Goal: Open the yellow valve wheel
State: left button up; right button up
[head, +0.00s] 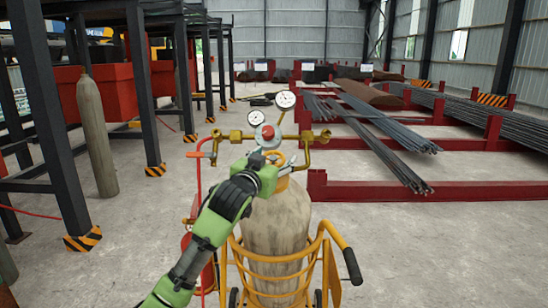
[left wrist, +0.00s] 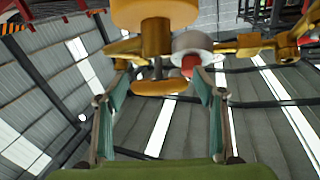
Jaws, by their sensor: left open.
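The yellow valve wheel (head: 277,154) sits at the top of a tan gas cylinder (head: 275,225), below the brass regulator (head: 266,135), and is partly hidden by my gripper in the head view. In the left wrist view the yellow wheel (left wrist: 160,88) shows as a thin disc on a short stem, between the fingers. My left gripper (head: 283,163) is at the wheel; the left wrist view shows its fingers (left wrist: 161,72) apart, one on each side of the wheel, with gaps. My right gripper is in neither view.
The cylinder stands in a yellow cart with a black-gripped handle (head: 351,265). Two gauges (head: 285,99) rise above the regulator. Another cylinder (head: 97,135) leans by a black post at left. Rebar bundles on red racks (head: 420,190) lie at right. Floor between is clear.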

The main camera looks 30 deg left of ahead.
pick_arm(q)
jog(key=shift+c, duration=0.5)
jog(key=c, duration=1)
jog(key=shift+n+y, duration=0.3)
jog(key=shift+n, duration=0.3)
jog(key=n+g+y+b, duration=0.1)
jog(key=n+y, duration=0.1)
jog(key=y, duration=0.1)
jog(key=shift+f, duration=0.15)
jog(key=shift+n+g+y+b, duration=1)
jog(key=shift+n+y, duration=0.6)
jog(key=shift+n, duration=0.5)
jog(key=shift+a+n+g+y, duration=0.1)
jog(key=shift+n+g+y, duration=0.3)
jog(key=shift+n+y, duration=0.1)
jog(key=shift+s, duration=0.1)
